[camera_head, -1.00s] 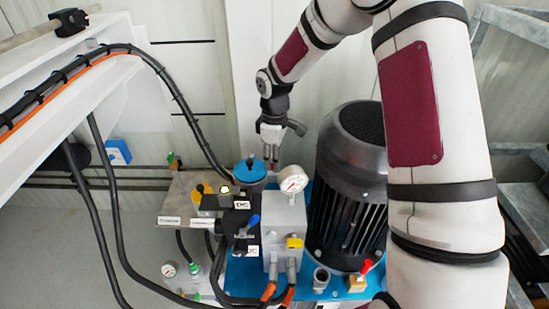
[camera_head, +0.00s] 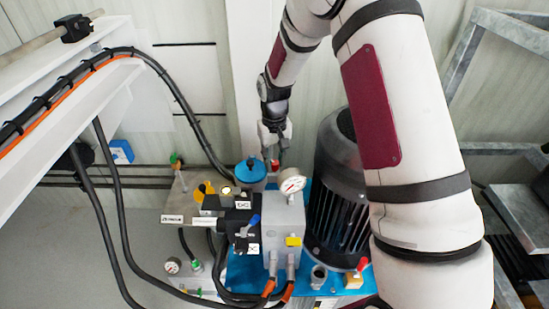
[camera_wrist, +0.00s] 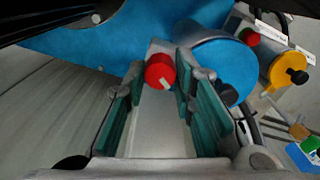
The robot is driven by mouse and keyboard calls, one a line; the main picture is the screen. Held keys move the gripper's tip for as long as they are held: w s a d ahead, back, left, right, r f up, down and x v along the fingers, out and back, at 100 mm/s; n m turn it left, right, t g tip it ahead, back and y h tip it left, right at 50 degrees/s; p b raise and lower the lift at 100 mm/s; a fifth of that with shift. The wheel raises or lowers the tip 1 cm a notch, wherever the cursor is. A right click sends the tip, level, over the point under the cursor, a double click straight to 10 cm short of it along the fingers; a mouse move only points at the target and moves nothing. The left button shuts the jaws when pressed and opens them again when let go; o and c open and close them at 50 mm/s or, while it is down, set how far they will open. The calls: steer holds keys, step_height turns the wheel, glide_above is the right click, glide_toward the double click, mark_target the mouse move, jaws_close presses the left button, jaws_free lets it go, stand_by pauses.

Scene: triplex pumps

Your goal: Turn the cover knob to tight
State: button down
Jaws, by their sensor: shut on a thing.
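The cover knob is a small red knob (camera_wrist: 160,71) with a white mark on its face. In the wrist view it sits at top centre between my teal-padded fingertips, and the mark points to the lower right. My gripper (camera_wrist: 160,77) is shut on the knob, with one finger on each side. In the head view my gripper (camera_head: 275,150) reaches down behind the pump unit, beside the blue-capped cylinder (camera_head: 250,170). Only a bit of red shows at its fingers there. The tight marking cannot be read.
A black motor (camera_head: 335,200) stands close to the right of my gripper. A pressure gauge (camera_head: 291,181) sits on the grey block in front. Black hoses (camera_head: 180,95) run to the left. In the wrist view a yellow knob (camera_wrist: 288,70) lies to the right.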

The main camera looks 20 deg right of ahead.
mark_target(274, 162)
steer(key=m+p, duration=0.1)
steer(key=m, duration=0.4)
steer(key=shift+a+m+p, duration=0.1)
steer(key=shift+m+p, duration=0.2)
steer(key=m+p, duration=0.1)
steer(key=m, duration=0.3)
steer(key=shift+m+p, duration=0.3)
steer(key=shift+m, duration=0.4)
steer(key=c, duration=1.3)
jaws_free()
steer(key=shift+c, duration=0.2)
step_height(274, 162, up, 12)
